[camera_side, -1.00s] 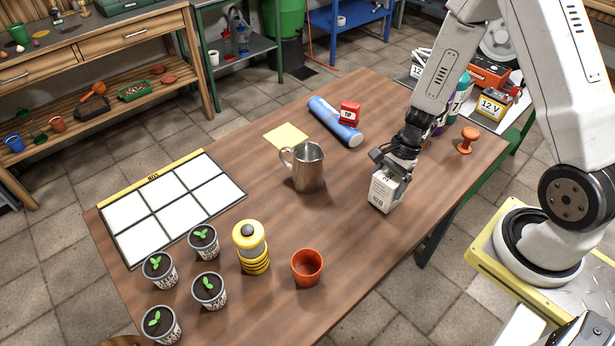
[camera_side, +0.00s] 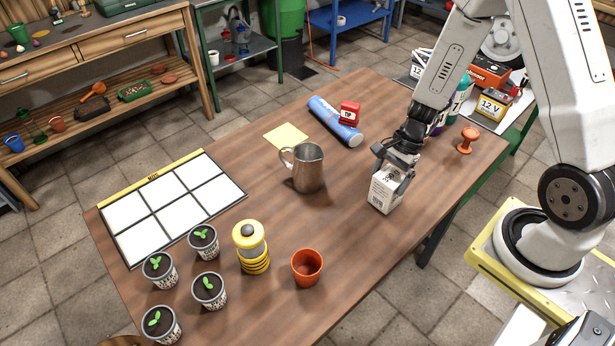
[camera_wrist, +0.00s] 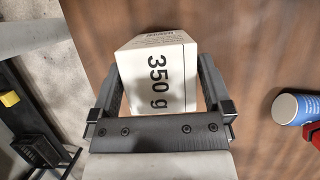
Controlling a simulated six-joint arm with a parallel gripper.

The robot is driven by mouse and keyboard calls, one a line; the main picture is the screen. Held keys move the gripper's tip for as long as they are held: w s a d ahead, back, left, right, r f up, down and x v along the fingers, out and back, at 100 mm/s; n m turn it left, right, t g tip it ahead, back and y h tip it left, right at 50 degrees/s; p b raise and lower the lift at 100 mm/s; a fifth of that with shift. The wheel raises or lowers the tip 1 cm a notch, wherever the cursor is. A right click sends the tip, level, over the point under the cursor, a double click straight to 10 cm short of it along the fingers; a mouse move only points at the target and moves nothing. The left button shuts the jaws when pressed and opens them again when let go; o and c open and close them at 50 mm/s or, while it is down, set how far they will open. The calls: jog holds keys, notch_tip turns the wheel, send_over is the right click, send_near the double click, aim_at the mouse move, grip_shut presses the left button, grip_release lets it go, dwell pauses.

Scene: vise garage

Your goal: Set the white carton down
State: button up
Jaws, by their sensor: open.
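The white carton (camera_side: 384,191) stands upright on the brown wooden table (camera_side: 340,255), near its right edge, to the right of the metal jug. It also shows in the wrist view (camera_wrist: 155,75), with "350 g" printed on it. My gripper (camera_side: 391,176) is just above and around the top of the carton. In the wrist view my gripper (camera_wrist: 160,95) is open, with one finger on each side of the carton. Small gaps show between the fingers and the carton.
Table between jug and carton is clear.

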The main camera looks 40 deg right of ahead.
jog(key=v, duration=1)
jog(key=shift+r, duration=0.35)
jog(key=shift+d, duration=0.1)
jog(key=shift+s+a+r+n+h, duration=0.15)
jog(key=shift+a+n+h, duration=0.25)
jog(key=shift+n, duration=0.3)
jog(key=s+a+r+n+t+h, duration=0.1)
jog(key=a+n, duration=0.3)
jog(key=n, duration=0.4)
jog(key=s+a+r+n+t+h, duration=0.1)
jog(key=a+r+n+h, duration=0.1)
jog(key=a+n, duration=0.3)
jog(key=shift+s+r+n+t+h, duration=0.35)
jog(key=shift+r+n, duration=0.2)
jog(key=shift+n, duration=1.25)
